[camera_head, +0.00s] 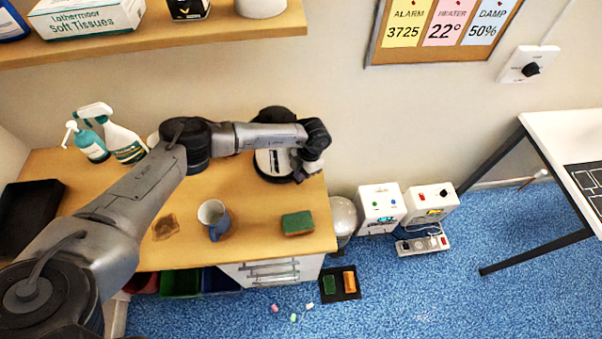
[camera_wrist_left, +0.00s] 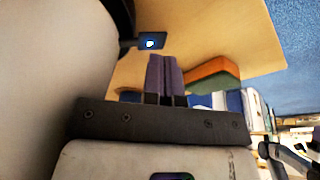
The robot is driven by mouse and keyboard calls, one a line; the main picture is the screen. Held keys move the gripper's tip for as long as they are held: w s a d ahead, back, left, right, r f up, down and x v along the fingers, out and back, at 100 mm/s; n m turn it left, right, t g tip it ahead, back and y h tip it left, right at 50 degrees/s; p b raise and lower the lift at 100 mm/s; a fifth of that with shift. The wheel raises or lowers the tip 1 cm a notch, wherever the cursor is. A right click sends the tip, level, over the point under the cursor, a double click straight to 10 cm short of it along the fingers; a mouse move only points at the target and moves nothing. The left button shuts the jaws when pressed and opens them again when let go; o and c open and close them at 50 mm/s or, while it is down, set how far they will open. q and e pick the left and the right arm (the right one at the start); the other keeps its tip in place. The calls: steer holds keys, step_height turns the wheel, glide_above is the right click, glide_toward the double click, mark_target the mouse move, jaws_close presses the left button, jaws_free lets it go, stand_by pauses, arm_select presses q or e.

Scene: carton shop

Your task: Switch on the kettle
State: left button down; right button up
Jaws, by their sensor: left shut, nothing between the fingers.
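The kettle (camera_head: 270,162) is white with black parts and stands at the back right of the wooden counter, partly hidden behind my left arm. In the left wrist view its pale curved side (camera_wrist_left: 50,70) fills the left. A dark switch tab (camera_wrist_left: 150,42) with a glowing blue-white light sticks out from its foot. My left gripper (camera_wrist_left: 165,62) is shut and empty, its fingertips just beside the tab. Whether they touch it I cannot tell. In the head view the left hand (camera_head: 312,160) is at the kettle's right side. My right gripper is not in view.
A blue mug (camera_head: 214,220), a green-and-orange sponge (camera_head: 297,223) and a brown stain (camera_head: 165,227) are on the counter front. Spray bottles (camera_head: 122,140) stand back left beyond a black tray (camera_head: 28,208). A shelf (camera_head: 200,38) hangs above. A power strip (camera_head: 423,245) lies on the floor at right.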

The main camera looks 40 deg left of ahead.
arm_select(q)
steer(key=shift+r, duration=0.1)
steer(key=s+d+v, duration=0.1)
steer(key=d+v, duration=0.2)
steer(key=v, duration=1)
steer(key=shift+s+r+p, duration=0.25)
steer(key=shift+p, duration=0.05)
stand_by(0.4)
